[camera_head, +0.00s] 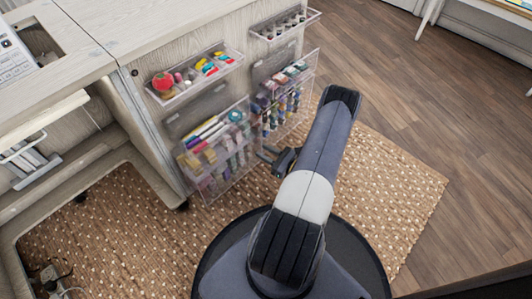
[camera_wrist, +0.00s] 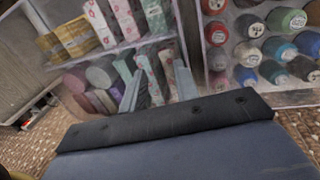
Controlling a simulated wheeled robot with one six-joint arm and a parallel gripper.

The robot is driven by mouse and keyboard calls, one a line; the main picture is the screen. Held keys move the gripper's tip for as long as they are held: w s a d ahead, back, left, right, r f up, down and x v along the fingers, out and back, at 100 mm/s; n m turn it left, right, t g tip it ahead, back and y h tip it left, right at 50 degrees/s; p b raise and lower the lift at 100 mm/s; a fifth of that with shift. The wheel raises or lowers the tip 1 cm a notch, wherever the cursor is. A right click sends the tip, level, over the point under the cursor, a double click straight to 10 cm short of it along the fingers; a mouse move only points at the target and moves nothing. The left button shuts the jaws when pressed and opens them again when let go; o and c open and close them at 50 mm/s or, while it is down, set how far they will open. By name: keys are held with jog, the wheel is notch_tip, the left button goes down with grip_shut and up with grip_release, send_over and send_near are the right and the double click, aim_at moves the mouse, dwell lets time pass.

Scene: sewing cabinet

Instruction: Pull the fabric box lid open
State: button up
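The fabric box (camera_head: 222,168) is a clear bin on the cabinet's side, low in the head view, holding rolls and folded pieces of cloth. Its clear front shows in the wrist view (camera_wrist: 95,62), with patterned fabrics above and rolled fabrics below. I cannot make out the lid's edge or a handle, nor whether the lid is open. My gripper (camera_head: 268,154) is low, just right of the box and pointing at it. In the wrist view its two grey fingers (camera_wrist: 157,88) stand apart in front of the fabrics, with no held thing visible between them. Contact cannot be told.
A clear thread rack (camera_head: 280,105) with several spools stands right of the box and close to my arm. Upper trays hold a red pincushion (camera_head: 163,82) and small bottles (camera_head: 285,24). The cabinet (camera_head: 150,125) is at left. A woven rug (camera_head: 395,185) leaves free floor at right.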

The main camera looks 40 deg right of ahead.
grip_shut()
jog(key=shift+s, duration=0.1)
dwell(0.5)
